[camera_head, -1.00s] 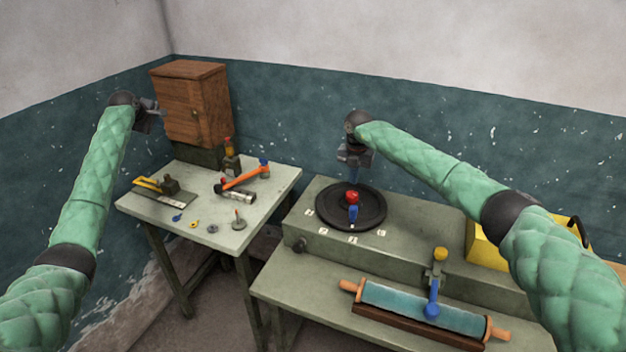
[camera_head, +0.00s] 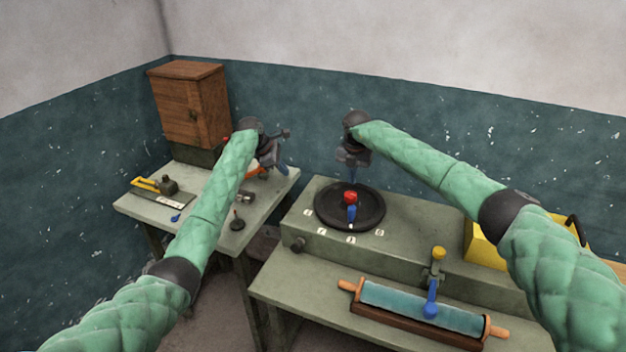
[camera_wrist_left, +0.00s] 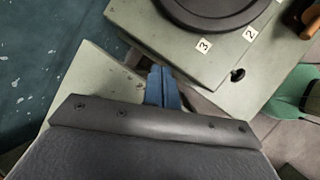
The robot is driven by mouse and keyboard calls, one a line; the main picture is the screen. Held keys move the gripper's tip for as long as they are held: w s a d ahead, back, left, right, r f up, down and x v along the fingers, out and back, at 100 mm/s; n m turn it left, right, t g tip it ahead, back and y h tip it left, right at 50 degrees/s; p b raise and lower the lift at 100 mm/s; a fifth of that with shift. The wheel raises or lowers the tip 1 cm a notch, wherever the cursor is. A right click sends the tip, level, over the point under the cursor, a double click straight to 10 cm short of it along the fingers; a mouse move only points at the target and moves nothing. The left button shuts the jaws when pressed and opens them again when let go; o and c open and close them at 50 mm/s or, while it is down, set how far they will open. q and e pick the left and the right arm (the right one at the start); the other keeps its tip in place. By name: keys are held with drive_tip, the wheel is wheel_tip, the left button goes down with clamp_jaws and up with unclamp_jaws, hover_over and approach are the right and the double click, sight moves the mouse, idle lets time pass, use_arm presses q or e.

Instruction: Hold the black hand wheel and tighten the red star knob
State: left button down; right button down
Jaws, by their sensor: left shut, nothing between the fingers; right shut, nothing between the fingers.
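The black hand wheel (camera_head: 326,209) lies flat on the raised green bench housing, with the red star knob (camera_head: 350,197) at its middle and a blue part (camera_head: 351,214) just in front of the knob. Part of the wheel's rim shows at the top of the left wrist view (camera_wrist_left: 215,18). My left gripper (camera_head: 283,169) is shut and empty, in the air left of the wheel; its blue fingers (camera_wrist_left: 162,82) are together in the left wrist view. My right gripper (camera_head: 353,178) is shut and empty, above and just behind the knob, apart from it.
Number labels (camera_head: 351,240) sit in front of the wheel. A blue roller with wooden handles (camera_head: 420,308) lies on the lower bench, with a blue-and-yellow lever (camera_head: 435,270) behind it. A yellow box (camera_head: 484,243) stands right. The left table (camera_head: 215,237) holds several tools.

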use_arm(q)
drive_tip(key=g, duration=0.2)
hover_over(317, 203)
drive_tip(key=a, duration=0.2)
drive_tip(key=f, duration=0.1)
drive_tip(key=shift+h, duration=0.3)
drive_tip(key=shift+d+f, duration=0.15)
drive_tip(key=shift+f, duration=1.35)
drive_tip(key=shift+d+f, duration=0.1)
drive_tip(key=shift+f, duration=1.4)
drive_tip(key=shift+f, duration=0.9)
